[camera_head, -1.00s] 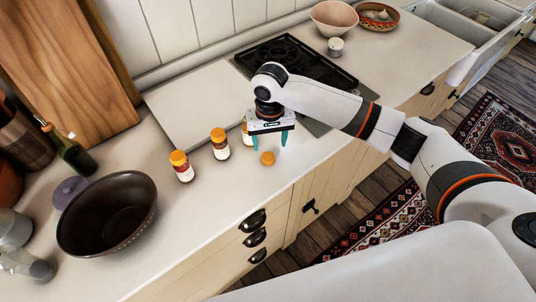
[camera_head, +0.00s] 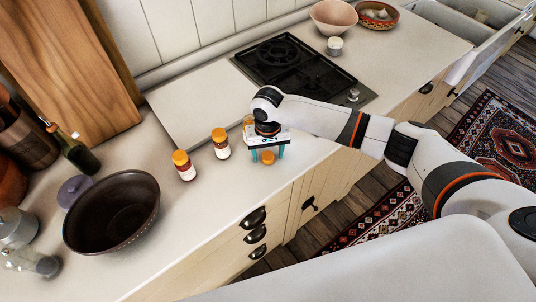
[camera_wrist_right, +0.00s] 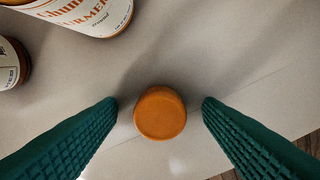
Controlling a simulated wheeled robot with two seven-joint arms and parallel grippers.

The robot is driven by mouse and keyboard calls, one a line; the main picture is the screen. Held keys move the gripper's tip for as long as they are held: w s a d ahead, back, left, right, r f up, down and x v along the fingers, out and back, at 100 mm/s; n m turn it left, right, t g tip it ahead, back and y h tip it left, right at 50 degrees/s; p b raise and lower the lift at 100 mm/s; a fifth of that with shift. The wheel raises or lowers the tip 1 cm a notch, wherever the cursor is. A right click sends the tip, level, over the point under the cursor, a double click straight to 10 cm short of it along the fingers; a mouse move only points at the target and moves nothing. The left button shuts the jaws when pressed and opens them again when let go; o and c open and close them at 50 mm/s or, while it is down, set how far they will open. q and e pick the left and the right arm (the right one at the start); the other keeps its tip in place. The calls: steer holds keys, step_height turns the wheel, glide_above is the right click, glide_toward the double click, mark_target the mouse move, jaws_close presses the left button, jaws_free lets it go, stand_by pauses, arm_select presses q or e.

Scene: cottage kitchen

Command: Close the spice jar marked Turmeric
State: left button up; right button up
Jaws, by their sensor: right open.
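An orange lid (camera_head: 268,158) lies on the counter near its front edge. In the right wrist view the lid (camera_wrist_right: 160,113) sits between my two green fingers, with a gap on each side. My right gripper (camera_head: 267,154) is open, low over the lid. The turmeric jar (camera_wrist_right: 95,14) lies at the top left of the right wrist view, its label partly readable and its top cut off by the frame. In the head view the jar (camera_head: 248,121) is mostly hidden behind my right gripper. My left gripper is not in view.
Two orange-lidded jars, one at the left (camera_head: 183,165) and one in the middle (camera_head: 220,143), stand left of my gripper. A dark bowl (camera_head: 112,212) is further left. The hob (camera_head: 295,66) is behind. The counter's front edge is close to the lid.

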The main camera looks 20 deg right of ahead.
mark_target(268, 154)
steer(key=shift+c, duration=0.4)
steer(key=c, duration=1)
steer(key=shift+r, duration=0.1)
arm_select(q)
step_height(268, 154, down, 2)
steer(key=shift+b, duration=1)
arm_select(e)
step_height(268, 154, up, 10)
steer(key=shift+f, duration=0.1)
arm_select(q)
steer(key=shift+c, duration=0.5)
